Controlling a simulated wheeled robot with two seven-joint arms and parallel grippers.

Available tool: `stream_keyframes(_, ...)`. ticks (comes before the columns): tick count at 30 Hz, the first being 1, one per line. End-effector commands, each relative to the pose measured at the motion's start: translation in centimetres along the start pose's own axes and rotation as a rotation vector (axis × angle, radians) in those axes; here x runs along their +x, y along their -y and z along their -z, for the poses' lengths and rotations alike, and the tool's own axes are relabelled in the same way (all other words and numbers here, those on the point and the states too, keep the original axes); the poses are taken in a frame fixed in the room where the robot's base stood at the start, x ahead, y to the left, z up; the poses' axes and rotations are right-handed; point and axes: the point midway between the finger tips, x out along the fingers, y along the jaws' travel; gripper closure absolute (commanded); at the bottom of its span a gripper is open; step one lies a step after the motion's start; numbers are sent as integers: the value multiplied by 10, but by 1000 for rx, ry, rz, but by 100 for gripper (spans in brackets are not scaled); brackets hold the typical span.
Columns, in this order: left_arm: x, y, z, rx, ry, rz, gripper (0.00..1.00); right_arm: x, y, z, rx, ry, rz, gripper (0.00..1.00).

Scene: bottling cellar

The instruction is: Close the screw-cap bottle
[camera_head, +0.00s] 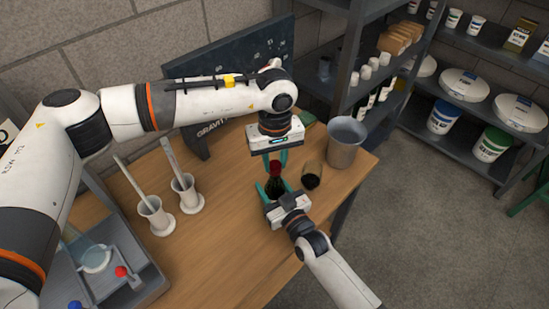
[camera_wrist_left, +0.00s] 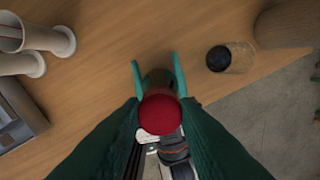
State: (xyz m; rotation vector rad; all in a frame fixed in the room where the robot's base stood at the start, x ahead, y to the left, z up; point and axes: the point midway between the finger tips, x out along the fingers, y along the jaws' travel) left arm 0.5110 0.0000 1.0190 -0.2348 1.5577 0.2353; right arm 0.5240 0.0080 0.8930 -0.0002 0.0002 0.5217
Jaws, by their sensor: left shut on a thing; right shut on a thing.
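The dark bottle (camera_head: 274,186) stands upright near the table's right edge. My right gripper (camera_head: 272,188) is shut around its body from the front, with teal fingers on both sides. The red screw cap (camera_head: 275,166) is directly over the bottle's neck; I cannot tell whether it is seated on the thread. My left gripper (camera_head: 276,158) points down from above and is shut on the cap. In the left wrist view the round red cap (camera_wrist_left: 160,114) sits between the dark green fingers and hides most of the bottle below it.
A glass with dark liquid (camera_head: 312,178) stands just right of the bottle, with a grey metal bucket (camera_head: 345,142) behind it. Two white cylinders on round bases (camera_head: 155,217) (camera_head: 187,194) and a grey tray (camera_head: 145,283) are at left. The table front is clear.

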Motion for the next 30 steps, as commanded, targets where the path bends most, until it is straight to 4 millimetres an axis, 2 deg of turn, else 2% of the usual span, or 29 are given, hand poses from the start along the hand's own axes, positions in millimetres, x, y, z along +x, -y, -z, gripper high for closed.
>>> stream_keyframes(9,-1,1,0,648,2,1,93,0,0,0,-1,0,0,100)
stream_keyframes(15,0,1,0,1016,2,0,93,0,0,0,-1,0,0,100)
stream_keyframes(17,0,1,0,1091,2,0,93,0,0,0,-1,0,0,100)
stream_keyframes(21,0,1,0,1078,2,1,93,0,0,0,-1,0,0,100)
stream_keyframes(22,0,1,0,1078,2,1,69,0,0,0,-1,0,0,100)
stream_keyframes(24,0,1,0,1077,2,1,57,0,0,0,-1,0,0,100)
stream_keyframes(26,0,1,0,1077,2,1,48,0,0,0,-1,-1,0,100)
stream_keyframes(30,0,1,0,1076,1,1,47,0,0,0,-1,-1,0,100)
